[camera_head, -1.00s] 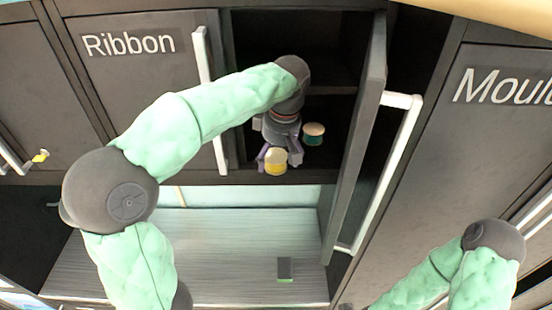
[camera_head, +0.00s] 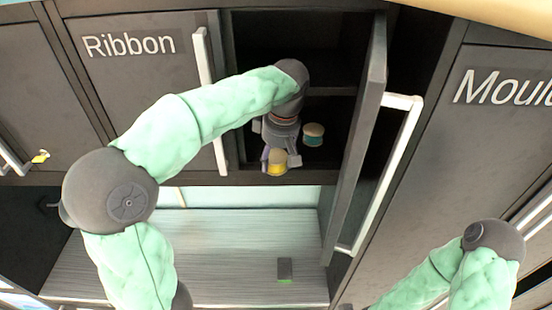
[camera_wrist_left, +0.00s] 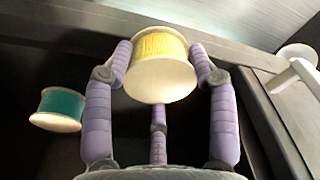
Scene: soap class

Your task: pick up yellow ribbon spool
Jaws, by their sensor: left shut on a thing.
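The yellow ribbon spool (camera_head: 277,169) is at the front edge of the open cabinet compartment in the head view. In the left wrist view the spool (camera_wrist_left: 160,62) has pale ends and yellow ribbon around its middle. My left gripper (camera_head: 276,158) reaches into the compartment from above. Its purple fingers (camera_wrist_left: 160,65) are shut on the spool, one on each side, with a third finger below it in the picture. My right gripper is not in view; only part of my right arm shows at the lower right of the head view.
A teal ribbon spool (camera_head: 313,139) stands just right of my left gripper; it also shows in the left wrist view (camera_wrist_left: 60,107). The open cabinet door (camera_head: 358,150) with its white handle (camera_head: 388,175) bounds the right side. A small dark block (camera_head: 285,268) lies on the grey surface below.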

